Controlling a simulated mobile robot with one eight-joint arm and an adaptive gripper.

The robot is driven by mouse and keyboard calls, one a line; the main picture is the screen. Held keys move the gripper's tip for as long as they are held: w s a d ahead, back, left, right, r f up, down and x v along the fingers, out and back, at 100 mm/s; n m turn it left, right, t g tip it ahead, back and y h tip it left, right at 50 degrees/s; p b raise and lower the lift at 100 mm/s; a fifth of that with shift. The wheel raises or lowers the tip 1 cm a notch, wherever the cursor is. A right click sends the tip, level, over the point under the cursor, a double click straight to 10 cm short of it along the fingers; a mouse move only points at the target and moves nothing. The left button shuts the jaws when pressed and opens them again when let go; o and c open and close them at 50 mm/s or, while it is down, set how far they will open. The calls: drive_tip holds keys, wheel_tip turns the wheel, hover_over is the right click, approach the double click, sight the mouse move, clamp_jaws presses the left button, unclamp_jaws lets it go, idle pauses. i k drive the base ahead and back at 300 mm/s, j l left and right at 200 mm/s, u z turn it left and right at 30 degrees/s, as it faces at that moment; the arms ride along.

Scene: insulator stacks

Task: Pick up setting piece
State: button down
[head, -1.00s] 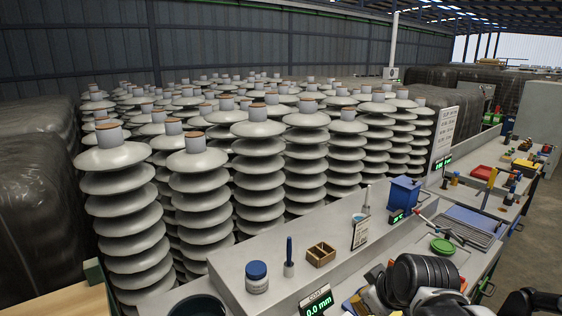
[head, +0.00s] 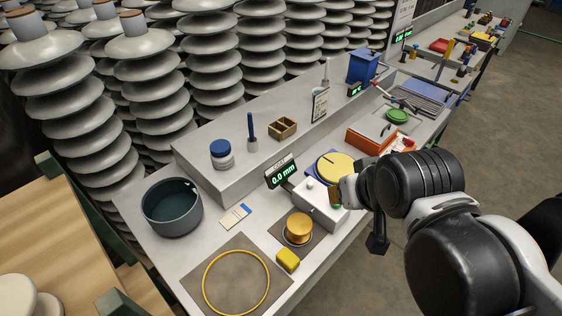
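A brass-coloured round piece (head: 299,227), which looks like the setting piece, stands on a small dark mat (head: 281,239) near the front edge of the bench. Behind it is a white gauge box (head: 318,203) with a display (head: 281,172) reading 0.0 mm. My arm reaches in from the right, and its end, my gripper (head: 345,191), is beside the right end of the gauge box, apart from the brass piece. The arm's links partly hide the gripper, and its finger opening is not clear.
A yellow block (head: 288,260) sits just in front of the brass piece. A yellow ring (head: 236,282) lies on a brown mat at the front left. A dark pot (head: 171,207) stands at the left, and a yellow disc (head: 336,167) is behind the gauge box. Insulator stacks (head: 140,85) rise behind the bench.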

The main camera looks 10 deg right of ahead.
sight(299, 226)
drive_tip(key=k+j, duration=0.15)
drive_tip(key=k, duration=0.4)
drive_tip(key=k+j, duration=0.15)
drive_tip(key=k, duration=0.45)
